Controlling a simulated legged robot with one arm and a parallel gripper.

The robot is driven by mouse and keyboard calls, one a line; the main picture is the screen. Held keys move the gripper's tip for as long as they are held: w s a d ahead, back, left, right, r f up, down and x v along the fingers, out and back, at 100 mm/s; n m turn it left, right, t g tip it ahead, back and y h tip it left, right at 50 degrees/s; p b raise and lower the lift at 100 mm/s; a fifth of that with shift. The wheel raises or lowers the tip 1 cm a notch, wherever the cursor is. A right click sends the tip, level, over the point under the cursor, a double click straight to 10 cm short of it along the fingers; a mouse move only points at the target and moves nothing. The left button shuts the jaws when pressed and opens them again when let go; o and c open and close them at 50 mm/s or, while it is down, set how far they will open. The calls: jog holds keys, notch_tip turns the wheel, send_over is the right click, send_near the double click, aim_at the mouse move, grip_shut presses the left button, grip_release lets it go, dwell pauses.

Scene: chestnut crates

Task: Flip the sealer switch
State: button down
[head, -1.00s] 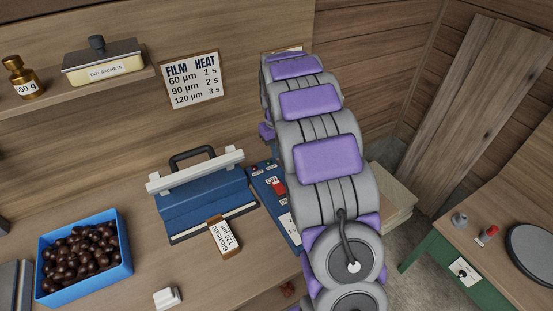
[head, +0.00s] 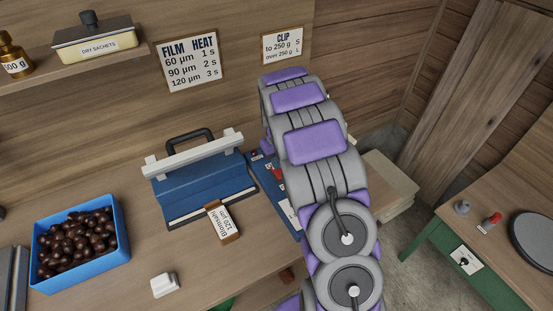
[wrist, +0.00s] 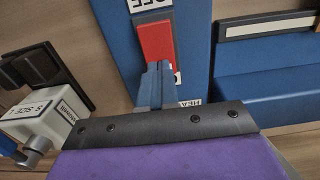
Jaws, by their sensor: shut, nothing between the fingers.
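The sealer (head: 203,190) is a blue machine with a white bar and black handle on the bench. Its blue control panel (head: 262,172) is to the right, partly hidden by my arm. The red switch (head: 277,173) on it also shows in the wrist view (wrist: 156,42), in a dark frame with a white label reading OFF at its upper end. My gripper (wrist: 157,70) is shut and empty, its fingertips over the lower end of the red switch. I cannot tell whether they touch it. In the head view my gripper is hidden behind my arm.
A blue crate of chestnuts (head: 121,257) and a white block (head: 164,285) are on the bench. In the wrist view a white device (wrist: 45,122) is left of the panel. A green table (head: 440,240) stands right.

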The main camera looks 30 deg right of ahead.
jog(key=shift+f, duration=0.1)
dwell(0.3)
jog(key=shift+s+r+p, duration=0.3)
jog(key=shift+s+p, duration=0.15)
jog(key=shift+s, duration=0.3)
jog(key=shift+r, duration=0.1)
jog(key=shift+w+a+r+p, duration=0.1)
jog(key=shift+r+p, duration=0.25)
jog(key=shift+r, duration=0.2)
notch_tip(320, 180, up, 13)
jog(key=p, duration=0.3)
jog(key=shift+w+f, duration=0.2)
jog(key=shift+w, duration=0.25)
